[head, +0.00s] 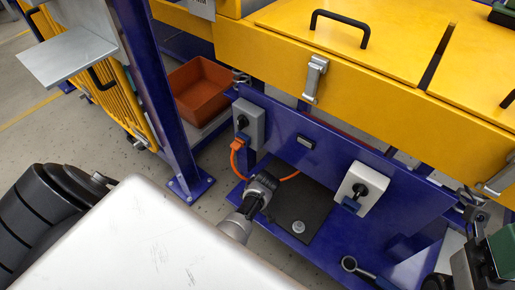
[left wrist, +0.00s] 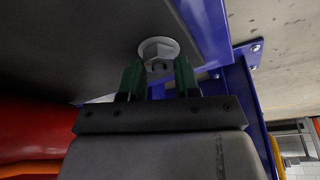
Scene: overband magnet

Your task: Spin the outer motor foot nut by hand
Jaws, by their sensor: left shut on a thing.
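In the left wrist view a pale hex nut (left wrist: 158,50) sits on a round washer against a dark plate, close to the plate's edge. My left gripper (left wrist: 159,75), with green finger pads, is shut on it, one finger on each side. In the head view my left gripper (head: 262,187) reaches down over the left part of the dark plate (head: 318,200); its fingertips and the held nut are hidden there. Another light round nut or bolt head (head: 298,227) shows on that plate. At the lower right corner, my right gripper (head: 485,258) shows only in part, apart from the plate.
Switch boxes (head: 249,122) and (head: 358,190) are on the blue frame above the plate. An orange cable (head: 236,158) runs down near my left gripper. A spanner-like ring tool (head: 349,263) lies on the blue base. A blue post (head: 165,110) stands left; yellow covers overhang behind.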

